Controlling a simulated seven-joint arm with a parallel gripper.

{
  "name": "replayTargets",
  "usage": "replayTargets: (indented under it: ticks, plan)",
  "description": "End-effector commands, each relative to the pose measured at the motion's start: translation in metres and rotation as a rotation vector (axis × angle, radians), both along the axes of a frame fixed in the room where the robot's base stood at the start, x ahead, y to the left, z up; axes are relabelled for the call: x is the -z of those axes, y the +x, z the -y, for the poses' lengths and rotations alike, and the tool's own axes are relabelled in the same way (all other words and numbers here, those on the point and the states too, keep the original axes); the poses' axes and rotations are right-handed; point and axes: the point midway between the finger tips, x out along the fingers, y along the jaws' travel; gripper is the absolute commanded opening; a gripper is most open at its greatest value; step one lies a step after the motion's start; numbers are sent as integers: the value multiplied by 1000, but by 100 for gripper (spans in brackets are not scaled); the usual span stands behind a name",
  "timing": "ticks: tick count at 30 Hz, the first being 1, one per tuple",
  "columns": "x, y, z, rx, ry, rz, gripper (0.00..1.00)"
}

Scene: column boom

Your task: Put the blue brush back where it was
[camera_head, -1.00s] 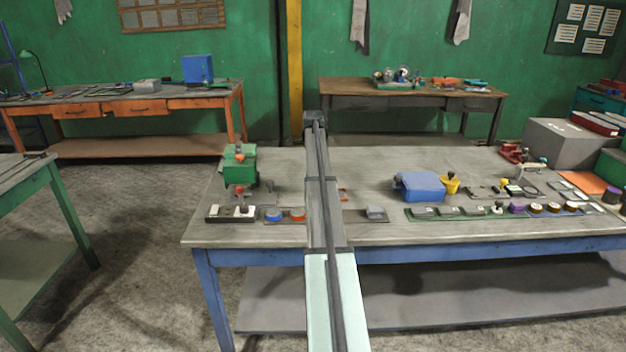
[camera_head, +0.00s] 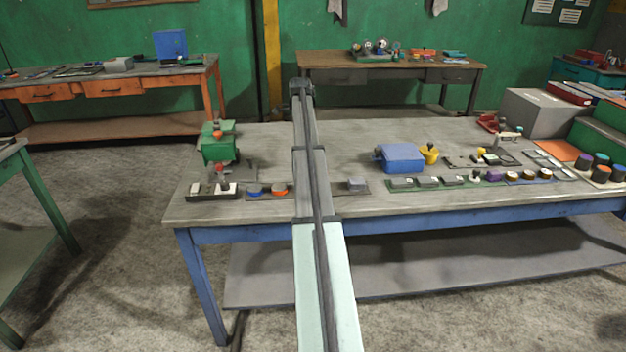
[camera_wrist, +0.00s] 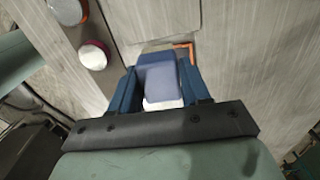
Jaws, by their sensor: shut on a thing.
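The blue brush (camera_wrist: 161,75) shows in the wrist view as a blue block with a white part at its near end. My gripper (camera_wrist: 158,84) is shut on it, with one blue finger on each side. The brush is over the grey bench top; I cannot tell whether it touches anything below. An orange corner mark (camera_wrist: 186,50) lies on the bench just beyond the brush, beside a pale flat panel (camera_wrist: 158,18). In the head view my own arm hides the gripper and the brush.
A green machine (camera_head: 218,148) is at left, a blue box (camera_head: 400,158) at right. The bench (camera_head: 345,138) is clear behind.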

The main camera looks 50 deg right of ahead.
Motion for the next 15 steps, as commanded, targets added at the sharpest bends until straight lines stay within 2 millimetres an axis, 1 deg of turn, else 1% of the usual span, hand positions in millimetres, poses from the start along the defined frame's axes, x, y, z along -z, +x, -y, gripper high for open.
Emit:
replayTargets:
  ticks: [1, 3, 6, 8, 10, 12, 15]
  plan:
    - [-4, -15, 11, 20, -4, 3, 18]
    - [-9, -41, 20, 48, -9, 9, 18]
    - [-14, -82, 23, 85, -18, 16, 18]
    - [-16, -105, 22, 104, -22, 19, 18]
    - [-18, -128, 14, 110, -23, 19, 18]
    - [-18, -144, 2, 99, -22, 18, 18]
    - [-16, -154, -13, 62, -14, 11, 18]
